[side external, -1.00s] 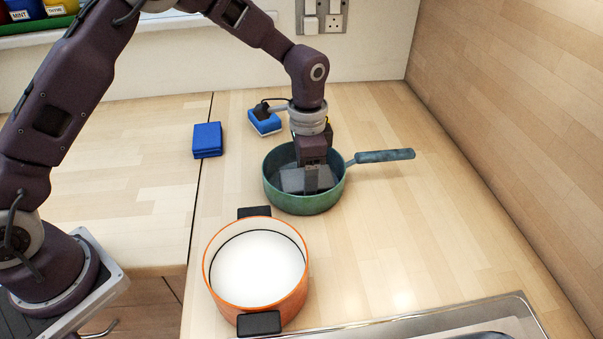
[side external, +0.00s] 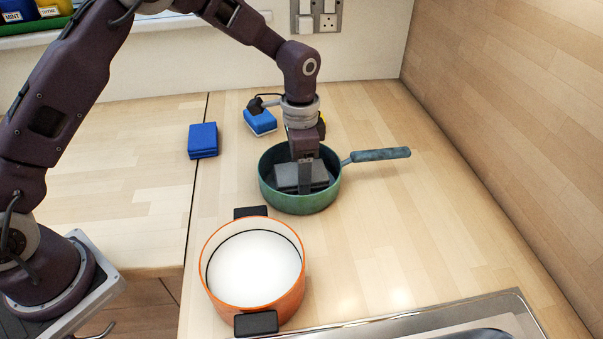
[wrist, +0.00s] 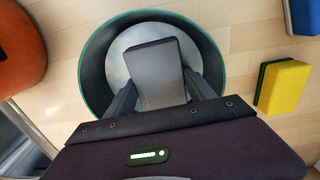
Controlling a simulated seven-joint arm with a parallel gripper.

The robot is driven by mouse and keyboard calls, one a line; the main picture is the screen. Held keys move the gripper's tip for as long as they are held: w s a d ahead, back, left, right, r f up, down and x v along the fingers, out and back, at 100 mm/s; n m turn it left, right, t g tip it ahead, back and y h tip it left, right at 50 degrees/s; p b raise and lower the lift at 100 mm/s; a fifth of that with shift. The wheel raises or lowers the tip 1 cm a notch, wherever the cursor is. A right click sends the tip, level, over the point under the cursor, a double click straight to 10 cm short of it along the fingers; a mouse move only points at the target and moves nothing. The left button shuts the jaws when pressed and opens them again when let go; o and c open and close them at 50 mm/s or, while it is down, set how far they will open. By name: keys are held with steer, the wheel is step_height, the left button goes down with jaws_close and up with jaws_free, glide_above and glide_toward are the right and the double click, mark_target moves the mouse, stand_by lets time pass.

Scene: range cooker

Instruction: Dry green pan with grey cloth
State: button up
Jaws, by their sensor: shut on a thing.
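The green pan (side external: 300,203) stands on the wooden counter, its handle (side external: 380,154) pointing right in the side view. Its rim (wrist: 88,75) shows in the wrist view around a pale, round base. The grey cloth (side external: 288,180) is a folded dark block inside the pan. It also shows in the wrist view (wrist: 155,65). My gripper (side external: 305,180) reaches down into the pan and is shut on the cloth, with one finger on each side of it. Whether the cloth touches the pan's base is hard to tell.
An orange pot (side external: 285,303) with a white inside and dark handles stands in front of the pan. A blue folded block (side external: 203,140) and a blue-and-white sponge (side external: 260,122) lie behind. A yellow-green sponge (wrist: 284,87) lies beside the pan. The counter right of the pan is clear.

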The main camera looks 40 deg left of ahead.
steer(key=shift+s+a, duration=0.2)
steer(key=shift+s, duration=0.45)
steer(key=shift+s+d, duration=0.2)
steer(key=shift+s, duration=0.05)
steer(key=shift+d, duration=0.7)
steer(key=shift+w, duration=0.9)
steer(key=shift+a, duration=0.85)
steer(key=shift+s, duration=0.7)
steer(key=shift+s+d, duration=0.15)
steer(key=shift+s, duration=0.05)
steer(key=shift+w+d, duration=0.1)
steer(key=shift+d, duration=0.6)
steer(key=shift+w, duration=0.85)
steer(key=shift+a, duration=0.9)
steer(key=shift+s, duration=0.8)
steer(key=shift+s+r, duration=0.1)
steer(key=shift+r, duration=3.95)
